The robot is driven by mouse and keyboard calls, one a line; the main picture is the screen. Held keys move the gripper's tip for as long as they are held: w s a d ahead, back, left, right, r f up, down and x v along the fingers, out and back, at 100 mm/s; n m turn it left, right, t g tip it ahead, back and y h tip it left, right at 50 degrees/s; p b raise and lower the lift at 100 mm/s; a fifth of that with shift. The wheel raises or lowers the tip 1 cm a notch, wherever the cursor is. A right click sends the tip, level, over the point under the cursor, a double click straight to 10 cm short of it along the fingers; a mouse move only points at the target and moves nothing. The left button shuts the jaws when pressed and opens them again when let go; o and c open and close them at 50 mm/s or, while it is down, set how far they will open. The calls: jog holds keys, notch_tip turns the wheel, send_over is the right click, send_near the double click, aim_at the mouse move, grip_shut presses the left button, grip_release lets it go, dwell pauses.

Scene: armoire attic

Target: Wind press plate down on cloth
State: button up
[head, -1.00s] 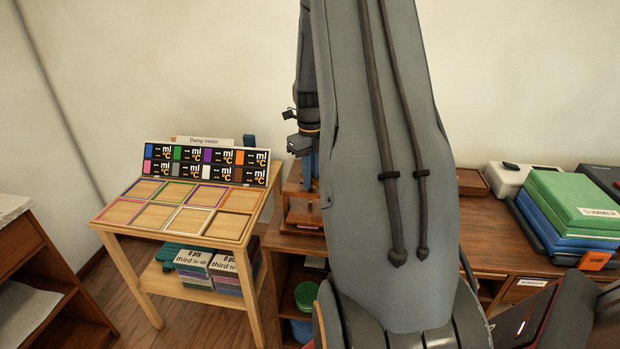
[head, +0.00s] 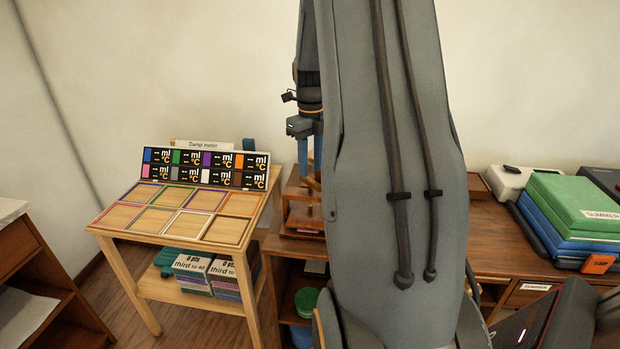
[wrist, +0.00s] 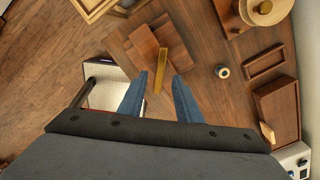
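The wooden press (head: 300,228) stands at the left end of the long desk, partly hidden behind my arm in the head view. In the wrist view its stacked wooden parts (wrist: 172,38) are seen from above. I cannot make out the cloth.
A slanted wooden stand (head: 175,213) with coloured frames and a damp meter panel (head: 205,168) is at the left. Green and blue folded stacks (head: 575,208) sit on the right of the desk. A wooden tray (wrist: 265,62) and a small round pot (wrist: 222,71) are near the press.

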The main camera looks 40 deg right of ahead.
jog(key=shift+r, duration=1)
